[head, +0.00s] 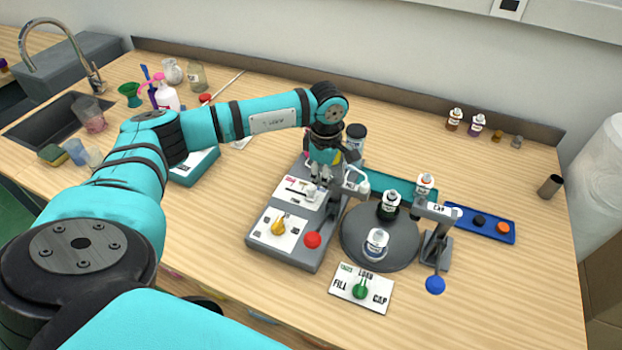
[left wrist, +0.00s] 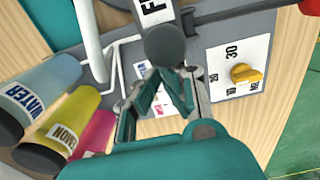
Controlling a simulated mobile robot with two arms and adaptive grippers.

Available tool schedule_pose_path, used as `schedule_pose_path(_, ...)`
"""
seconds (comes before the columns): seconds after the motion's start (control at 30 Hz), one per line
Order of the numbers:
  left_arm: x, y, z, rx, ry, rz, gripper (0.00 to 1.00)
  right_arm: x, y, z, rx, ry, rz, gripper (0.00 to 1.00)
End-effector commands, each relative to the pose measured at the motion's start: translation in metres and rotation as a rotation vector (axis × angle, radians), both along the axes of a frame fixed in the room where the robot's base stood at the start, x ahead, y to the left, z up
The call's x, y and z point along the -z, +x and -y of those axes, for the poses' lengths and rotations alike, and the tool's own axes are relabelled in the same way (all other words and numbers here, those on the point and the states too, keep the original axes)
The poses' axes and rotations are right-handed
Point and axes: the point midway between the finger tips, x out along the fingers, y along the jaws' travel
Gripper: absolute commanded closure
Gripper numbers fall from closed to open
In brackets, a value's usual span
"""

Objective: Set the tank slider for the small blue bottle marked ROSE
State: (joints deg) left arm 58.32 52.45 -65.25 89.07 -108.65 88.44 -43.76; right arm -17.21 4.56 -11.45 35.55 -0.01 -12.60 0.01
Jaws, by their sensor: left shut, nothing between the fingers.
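My left gripper (head: 318,181) is shut and empty, pointing down at the slider panel (head: 299,190) on the grey machine base (head: 262,257). In the left wrist view the gripper (left wrist: 168,72) covers part of the panel (left wrist: 153,103). The slider's own position is hidden or too small to tell, as is whether the fingers touch it. Behind the panel stand a blue tank marked WATER (left wrist: 50,85), a yellow tank marked LEMON (left wrist: 68,130) and a pink tank (left wrist: 95,132). A blue-and-white bottle (head: 376,246) stands upright on the grey turntable (head: 352,222); its label is unreadable. My right gripper is not in view.
A yellow dial (head: 279,225) and a red-ball lever (head: 313,240) are near the panel. The capper (head: 437,230) has a blue-ball handle. A green knob (head: 360,290) sits on a FILL/LOAD/CAP card. A blue tray (head: 497,228) holds caps.

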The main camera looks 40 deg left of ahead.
Motion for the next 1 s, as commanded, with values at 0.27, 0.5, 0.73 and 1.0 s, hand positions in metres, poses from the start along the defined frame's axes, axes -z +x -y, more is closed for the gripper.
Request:
schedule_pose_path(0.27,0.009,0.0,0.0,0.0,0.0,0.0,1.0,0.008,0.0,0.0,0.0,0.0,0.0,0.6)
schedule_pose_path(0.5,0.016,0.0,0.0,0.0,0.0,0.0,1.0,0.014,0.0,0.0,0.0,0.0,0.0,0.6)
schedule_pose_path(0.73,0.023,0.0,0.0,0.0,0.0,0.0,1.0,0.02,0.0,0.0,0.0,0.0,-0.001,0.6)
schedule_pose_path(1.0,0.021,0.0,0.0,0.0,0.0,0.0,1.0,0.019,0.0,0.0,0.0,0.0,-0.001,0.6)
